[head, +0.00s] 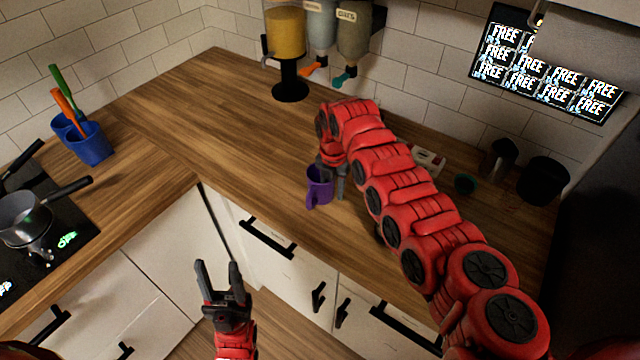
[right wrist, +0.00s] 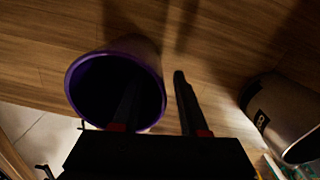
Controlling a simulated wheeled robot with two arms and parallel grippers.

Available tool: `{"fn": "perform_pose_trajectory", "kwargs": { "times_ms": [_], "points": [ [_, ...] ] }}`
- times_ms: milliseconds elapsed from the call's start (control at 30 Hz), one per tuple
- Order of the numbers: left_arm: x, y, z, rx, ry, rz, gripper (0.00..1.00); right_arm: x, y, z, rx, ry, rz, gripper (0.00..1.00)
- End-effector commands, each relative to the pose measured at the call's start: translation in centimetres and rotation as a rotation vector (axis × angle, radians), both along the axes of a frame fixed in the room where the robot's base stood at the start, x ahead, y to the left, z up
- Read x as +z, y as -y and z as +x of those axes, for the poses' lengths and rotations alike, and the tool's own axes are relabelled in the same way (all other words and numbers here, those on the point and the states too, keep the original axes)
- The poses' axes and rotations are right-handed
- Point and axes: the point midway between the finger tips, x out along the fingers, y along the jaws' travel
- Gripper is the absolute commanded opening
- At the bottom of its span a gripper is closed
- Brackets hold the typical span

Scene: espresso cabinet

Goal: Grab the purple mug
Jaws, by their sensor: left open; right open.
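The purple mug (head: 319,190) stands on the wooden counter near its front edge in the head view. In the right wrist view the mug (right wrist: 151,58) shows its dark open mouth. My right gripper (head: 332,178) is open and reaches down at the mug from above. In the right wrist view, one finger of this gripper (right wrist: 157,82) overlaps the mug's mouth and the other is beyond its right side. I cannot tell whether either finger touches the mug. My left gripper (head: 222,283) is open and empty, in front of the lower cabinets.
A dispenser with yellow contents (head: 286,40) stands at the back. A blue utensil holder (head: 90,148) and a stove with a pot (head: 25,218) are at left. A black container (head: 543,180) stands at right. The counter left of the mug is clear.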

Motion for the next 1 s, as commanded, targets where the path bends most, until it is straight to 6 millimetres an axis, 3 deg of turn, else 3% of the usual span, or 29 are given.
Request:
{"fn": "perform_pose_trajectory", "kwargs": {
  "times_ms": [133,367,400,1000],
  "points": [
    [-0.09,0.01,0.00,0.000,0.000,0.000,0.50,-0.03,-0.04,0.01,0.001,0.000,0.000,0.43],
    [-0.10,0.00,0.00,0.000,0.000,0.000,0.50,-0.01,-0.06,0.00,0.001,0.000,0.000,0.02],
    [-0.10,0.00,-0.01,0.000,0.000,0.000,0.50,-0.01,-0.06,-0.01,0.001,0.000,0.000,0.00],
    [-0.12,0.00,0.00,0.000,0.000,0.000,0.50,-0.18,-0.05,-0.21,0.002,-0.007,-0.001,0.00]
  ]
}}
